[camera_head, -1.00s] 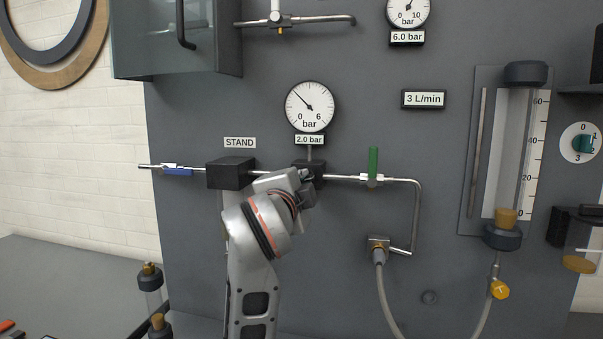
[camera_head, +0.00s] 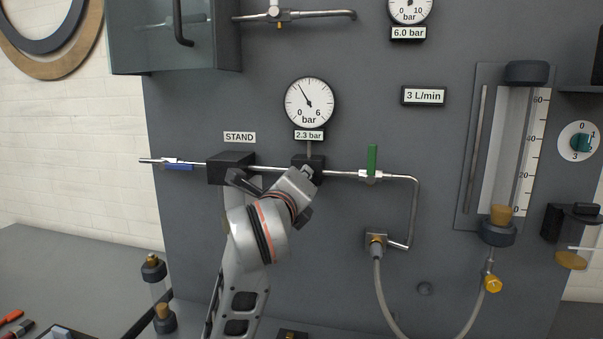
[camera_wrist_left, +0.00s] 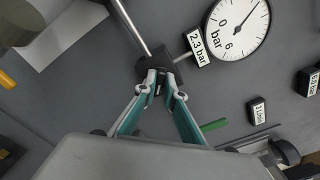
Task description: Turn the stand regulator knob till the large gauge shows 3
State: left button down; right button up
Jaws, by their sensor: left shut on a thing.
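The large gauge (camera_head: 309,101) has a white dial from 0 to 6 bar, and its label (camera_head: 309,135) reads 2.3 bar. The gauge also shows in the left wrist view (camera_wrist_left: 238,27). Below it on the pipe is the black regulator block (camera_head: 316,163), seen close in the left wrist view (camera_wrist_left: 146,66). The STAND sign (camera_head: 239,137) is to the left. My left gripper (camera_wrist_left: 161,88) is shut at the front of this block, on the knob, which its fingers mostly hide. In the head view my wrist covers the fingertips. My right gripper is not in view.
A black block (camera_head: 229,167) and a blue-handled valve (camera_head: 178,166) are left along the pipe. A green upright valve handle (camera_head: 372,160) is to the right. A hose (camera_head: 385,290) hangs lower right, near a flow tube (camera_head: 508,150). A glass-fronted cabinet (camera_head: 205,40) is upper left.

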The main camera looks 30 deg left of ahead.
pick_arm(q)
jog(key=shift+d+f, duration=0.15)
jog(key=shift+f, duration=0.15)
jog(key=m, duration=0.3)
jog(key=c, duration=2.1)
grip_release()
jog(key=shift+r, duration=0.15)
jog(key=shift+s, duration=0.15)
jog(key=shift+v, duration=0.85)
jog(key=shift+r, duration=0.1)
